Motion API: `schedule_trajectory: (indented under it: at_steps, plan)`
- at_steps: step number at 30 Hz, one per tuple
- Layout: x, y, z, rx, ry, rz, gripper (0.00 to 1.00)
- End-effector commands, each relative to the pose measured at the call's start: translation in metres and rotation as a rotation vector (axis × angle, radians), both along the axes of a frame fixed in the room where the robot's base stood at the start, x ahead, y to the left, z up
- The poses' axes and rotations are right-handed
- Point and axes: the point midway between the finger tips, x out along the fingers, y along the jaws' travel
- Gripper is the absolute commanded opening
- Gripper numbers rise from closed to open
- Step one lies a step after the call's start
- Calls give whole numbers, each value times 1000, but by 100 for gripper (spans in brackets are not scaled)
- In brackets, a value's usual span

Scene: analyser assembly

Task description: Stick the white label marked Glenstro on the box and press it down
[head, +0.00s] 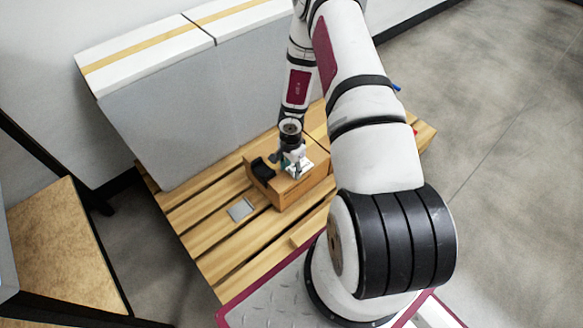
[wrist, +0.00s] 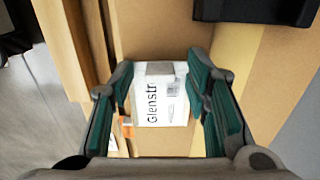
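The white label (wrist: 160,108) reads "Glenstr" in the wrist view. A small grey square (wrist: 160,68) covers the end of the word. The label shows between the fingers of my gripper (wrist: 161,80), close to both green-padded fingertips. The fingers stand apart, with a clear gap between them. The cardboard box (head: 305,184) lies on the wooden pallet, and my gripper (head: 294,166) is low over its top. The label (head: 300,167) shows as a white patch there. I cannot tell whether it lies flat on the box or slightly above it.
A black object (head: 263,170) sits at the box's left end. A grey square plate (head: 241,209) lies on the pallet (head: 208,236) in front of the box. Tall grey panels (head: 185,110) stand behind. The pallet's front left is mostly clear.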

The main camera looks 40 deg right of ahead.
Motion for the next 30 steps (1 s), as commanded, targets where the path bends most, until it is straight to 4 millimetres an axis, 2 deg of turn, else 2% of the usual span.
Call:
schedule_trajectory:
  at_steps: [10, 30]
  plan:
    - [0, 0, 3, 0, 0, 0, 44]
    - [0, 0, 36, 0, 1, 0, 44]
